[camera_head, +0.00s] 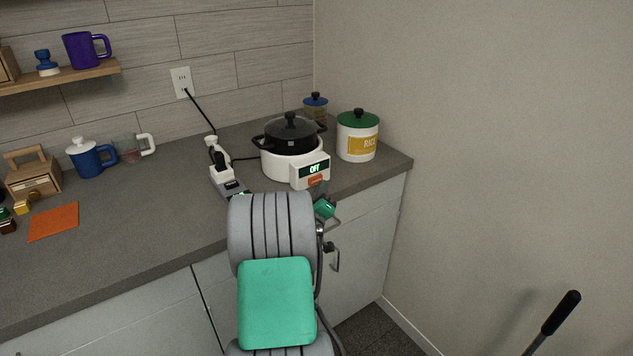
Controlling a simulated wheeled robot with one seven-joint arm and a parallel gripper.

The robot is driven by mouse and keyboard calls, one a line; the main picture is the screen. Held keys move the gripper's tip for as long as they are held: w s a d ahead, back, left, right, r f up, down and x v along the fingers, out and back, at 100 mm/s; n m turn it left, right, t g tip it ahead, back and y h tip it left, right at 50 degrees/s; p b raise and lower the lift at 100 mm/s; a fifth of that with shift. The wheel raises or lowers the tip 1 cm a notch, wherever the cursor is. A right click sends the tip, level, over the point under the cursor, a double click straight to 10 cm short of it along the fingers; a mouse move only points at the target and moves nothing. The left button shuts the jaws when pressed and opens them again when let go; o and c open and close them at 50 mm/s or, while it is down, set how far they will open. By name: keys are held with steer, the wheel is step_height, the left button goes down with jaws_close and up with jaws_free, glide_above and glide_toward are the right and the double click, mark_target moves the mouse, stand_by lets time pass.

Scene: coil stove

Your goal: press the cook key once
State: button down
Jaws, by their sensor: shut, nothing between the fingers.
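The cooker (277,165) is a white round base on the counter near its right end. A black lidded pot (290,132) sits in it. Its front panel shows a display (314,168) reading OFF. An orange key (316,181), which looks like the cook key, lies below the display. My grey and green arm fills the lower middle, in front of the counter. A small green part of my arm shows just below and right of the key. My gripper's fingers are hidden behind the arm, so their distance from the key cannot be seen.
A power strip (222,178) with a black plug lies left of the cooker, corded to the wall outlet (181,82). A rice canister (357,145) and a blue-lidded jar (315,106) stand to the right and behind. Mugs and an orange mat (54,222) are at left.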

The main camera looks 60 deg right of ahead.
stand_by(0.7)
steer(key=shift+w+d+b, duration=0.2)
steer(key=shift+w+b, duration=0.1)
steer(key=shift+w, duration=0.1)
steer(key=shift+w, duration=0.1)
steer(key=shift+w+d+r+b, duration=0.1)
steer(key=shift+w+r+b, duration=0.35)
steer(key=shift+r, duration=0.2)
stand_by(1.0)
steer(key=shift+s+f, duration=0.15)
stand_by(0.4)
steer(key=shift+s+a+p, duration=0.4)
steer(key=shift+s+a, duration=0.1)
steer(key=shift+s, duration=0.1)
steer(key=s, duration=0.1)
steer(key=s+a, duration=0.1)
steer(key=s+p, duration=0.1)
steer(key=shift+s+a+f, duration=0.15)
steer(key=shift+s+f, duration=0.2)
steer(key=shift+s, duration=0.05)
steer(key=shift+f, duration=0.1)
